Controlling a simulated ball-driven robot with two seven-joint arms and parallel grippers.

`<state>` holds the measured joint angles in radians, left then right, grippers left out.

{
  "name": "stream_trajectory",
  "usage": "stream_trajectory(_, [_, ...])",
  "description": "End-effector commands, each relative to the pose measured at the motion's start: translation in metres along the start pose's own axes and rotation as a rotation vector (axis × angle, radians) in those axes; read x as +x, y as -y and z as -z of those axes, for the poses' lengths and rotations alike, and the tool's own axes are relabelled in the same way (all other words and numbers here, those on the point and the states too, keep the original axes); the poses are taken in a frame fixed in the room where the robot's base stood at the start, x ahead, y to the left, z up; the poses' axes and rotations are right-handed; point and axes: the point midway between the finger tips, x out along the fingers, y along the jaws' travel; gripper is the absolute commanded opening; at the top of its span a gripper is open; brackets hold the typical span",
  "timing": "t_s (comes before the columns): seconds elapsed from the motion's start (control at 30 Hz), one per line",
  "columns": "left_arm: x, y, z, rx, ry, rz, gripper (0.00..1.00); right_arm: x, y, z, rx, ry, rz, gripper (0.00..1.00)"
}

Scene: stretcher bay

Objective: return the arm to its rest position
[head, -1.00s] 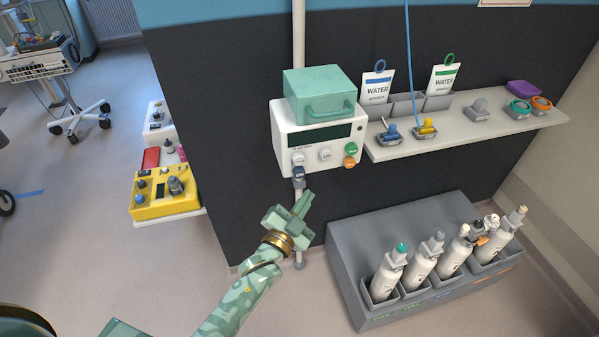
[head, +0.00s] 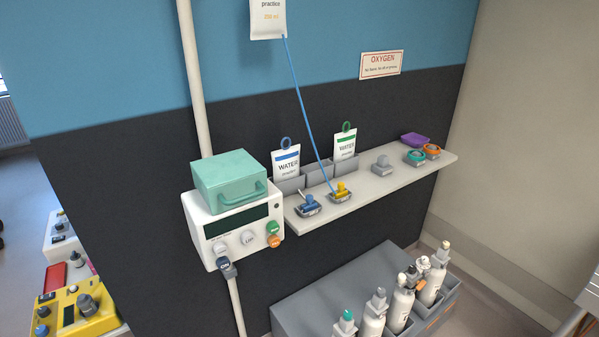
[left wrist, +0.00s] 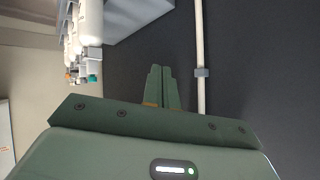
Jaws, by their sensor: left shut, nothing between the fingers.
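My left gripper (left wrist: 162,88) shows in the left wrist view with its two green fingers pressed together and nothing between them. It points toward the dark wall panel, beside a pale vertical pipe (left wrist: 199,60). Neither gripper shows in the head view now. My right gripper is in no view.
A white wall unit (head: 236,232) with a teal box (head: 228,180) on top hangs left of a shelf (head: 405,180). A grey rack (head: 310,295) of several white bottles stands below. A yellow device (head: 75,312) is at lower left. A blue cord (head: 307,115) hangs from a bag (head: 267,18).

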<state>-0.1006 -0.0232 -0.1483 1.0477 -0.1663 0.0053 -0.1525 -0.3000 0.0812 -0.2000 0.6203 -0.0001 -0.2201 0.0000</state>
Motion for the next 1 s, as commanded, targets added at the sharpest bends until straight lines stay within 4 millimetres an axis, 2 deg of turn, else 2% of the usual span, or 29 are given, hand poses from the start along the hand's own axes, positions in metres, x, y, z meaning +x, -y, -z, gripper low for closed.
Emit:
stream_trajectory(0.03, [-0.004,-0.013,-0.051,-0.024,0.104,-0.028,0.00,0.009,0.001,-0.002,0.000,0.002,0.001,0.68])
stream_trajectory(0.07, [-0.009,-0.019,-0.078,-0.042,0.164,-0.042,0.00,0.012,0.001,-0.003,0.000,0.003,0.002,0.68])
stream_trajectory(0.1, [-0.017,-0.028,-0.114,-0.059,0.244,-0.059,0.00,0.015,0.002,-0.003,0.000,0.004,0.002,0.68])
stream_trajectory(0.17, [-0.034,-0.040,-0.165,-0.084,0.361,-0.081,0.00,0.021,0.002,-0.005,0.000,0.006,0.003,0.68])
stream_trajectory(0.2, [-0.048,-0.047,-0.199,-0.098,0.437,-0.095,0.00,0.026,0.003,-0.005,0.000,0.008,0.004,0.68])
stream_trajectory(0.3, [-0.086,-0.062,-0.273,-0.117,0.609,-0.121,0.00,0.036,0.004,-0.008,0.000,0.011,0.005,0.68])
stream_trajectory(0.4, [-0.123,-0.071,-0.328,-0.120,0.735,-0.141,0.00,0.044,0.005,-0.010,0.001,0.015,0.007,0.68])
stream_trajectory(0.43, [-0.132,-0.073,-0.341,-0.117,0.761,-0.146,0.00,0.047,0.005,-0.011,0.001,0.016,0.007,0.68])
stream_trajectory(0.5, [-0.150,-0.076,-0.364,-0.112,0.808,-0.154,0.00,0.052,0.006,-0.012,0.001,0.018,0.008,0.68])
stream_trajectory(0.57, [-0.157,-0.077,-0.373,-0.107,0.824,-0.158,0.00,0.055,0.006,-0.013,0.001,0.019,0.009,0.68])
stream_trajectory(1.0, [-0.157,-0.077,-0.373,-0.107,0.824,-0.158,0.00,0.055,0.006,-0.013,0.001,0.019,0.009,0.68])
